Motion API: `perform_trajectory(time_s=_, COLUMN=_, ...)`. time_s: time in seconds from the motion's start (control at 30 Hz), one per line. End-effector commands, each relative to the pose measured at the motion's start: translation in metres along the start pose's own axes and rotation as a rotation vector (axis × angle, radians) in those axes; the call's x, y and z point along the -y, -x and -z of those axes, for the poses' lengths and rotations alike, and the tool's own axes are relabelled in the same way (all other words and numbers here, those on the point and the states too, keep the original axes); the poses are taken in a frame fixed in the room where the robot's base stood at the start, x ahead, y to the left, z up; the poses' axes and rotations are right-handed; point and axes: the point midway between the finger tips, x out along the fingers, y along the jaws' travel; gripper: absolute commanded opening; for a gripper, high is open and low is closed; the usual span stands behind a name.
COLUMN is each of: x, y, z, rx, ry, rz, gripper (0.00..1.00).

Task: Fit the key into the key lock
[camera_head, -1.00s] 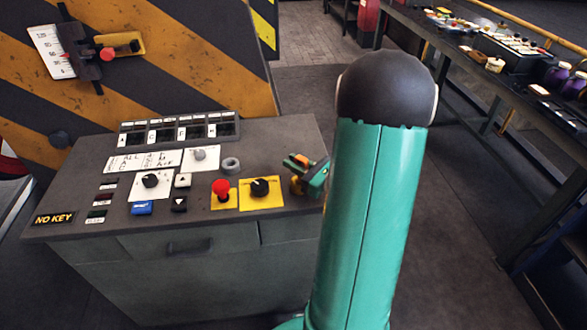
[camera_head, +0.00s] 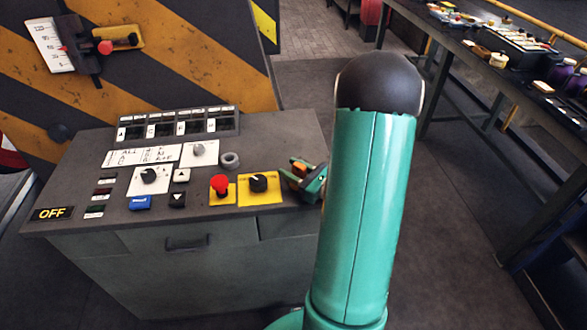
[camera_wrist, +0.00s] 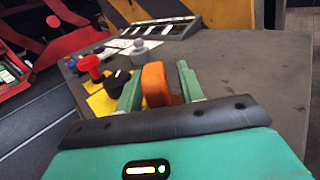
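The orange key (camera_wrist: 157,84) stands between the two green fingers of my gripper (camera_wrist: 160,88) in the wrist view, which appear closed on it. In the head view my gripper (camera_head: 308,178) is at the right side of the console top, right of the black knob, and orange of the key shows between its green parts. The key lock itself and the key's shaft are hidden below the key and fingers. I cannot see how deep the key sits. The console's display (camera_head: 52,213) reads OFF.
The console (camera_head: 100,165) carries a red button (camera_head: 219,184), a black knob (camera_head: 258,183) on a yellow plate and a grey ring (camera_head: 230,160), all left of my gripper. A striped panel (camera_head: 170,60) stands behind. A workbench (camera_head: 520,90) is at the right, with open floor between.

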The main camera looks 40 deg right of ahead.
Motion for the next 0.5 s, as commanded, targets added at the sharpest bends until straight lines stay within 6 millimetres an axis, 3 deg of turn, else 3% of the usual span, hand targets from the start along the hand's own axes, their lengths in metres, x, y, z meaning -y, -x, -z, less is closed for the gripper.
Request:
perform_trajectory(time_s=0.33, x=0.001, y=0.000, z=-0.007, rx=0.001, ry=0.003, rz=0.000, gripper=0.38)
perform_trajectory(time_s=0.5, x=0.002, y=0.029, z=-0.007, rx=-0.001, ry=-0.001, rz=0.006, gripper=0.38)
